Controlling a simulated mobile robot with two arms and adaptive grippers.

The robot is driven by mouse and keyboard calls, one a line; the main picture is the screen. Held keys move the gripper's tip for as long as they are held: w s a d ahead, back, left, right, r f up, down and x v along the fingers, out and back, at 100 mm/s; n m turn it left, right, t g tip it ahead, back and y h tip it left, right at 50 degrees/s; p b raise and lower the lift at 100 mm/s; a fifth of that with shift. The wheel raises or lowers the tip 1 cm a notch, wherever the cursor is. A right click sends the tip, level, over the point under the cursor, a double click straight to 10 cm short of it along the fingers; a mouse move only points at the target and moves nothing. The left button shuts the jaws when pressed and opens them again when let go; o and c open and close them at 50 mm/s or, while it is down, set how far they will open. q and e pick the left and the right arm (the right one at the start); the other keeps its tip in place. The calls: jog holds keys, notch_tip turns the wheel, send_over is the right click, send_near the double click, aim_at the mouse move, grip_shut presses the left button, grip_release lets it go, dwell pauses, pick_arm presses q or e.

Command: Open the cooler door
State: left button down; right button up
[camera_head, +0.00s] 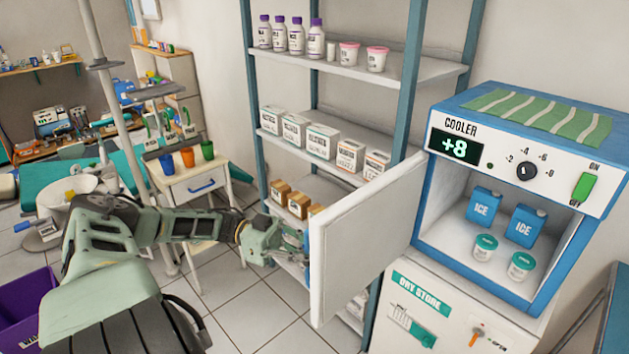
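The blue and white cooler (615,185) stands at the right with its front open. Its white door (362,238) is swung wide out to the left, and the inside of the cooler is in plain view. Blue ice packs (482,206) and small white jars with green lids (484,247) stand inside. My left arm comes in from the left, and my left gripper (279,243) is beside the door's left, outer edge. Its fingertips are small and partly hidden by the door, so I cannot tell whether they touch it. My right gripper is out of view.
The cooler sits on a white dry store cabinet (455,315). A shelf rack (335,70) with bottles and boxes stands behind the door. A small white side table (200,185) holds coloured cups. Tiled floor (245,310) is clear below my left gripper.

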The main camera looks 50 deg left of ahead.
pick_arm(q)
jog(key=c, duration=1.8)
grip_release()
jog(key=shift+s+a, duration=0.1)
jog(key=shift+s, duration=0.4)
jog(key=shift+o, duration=0.2)
jog(key=shift+w, duration=0.2)
jog(key=v, duration=1.2)
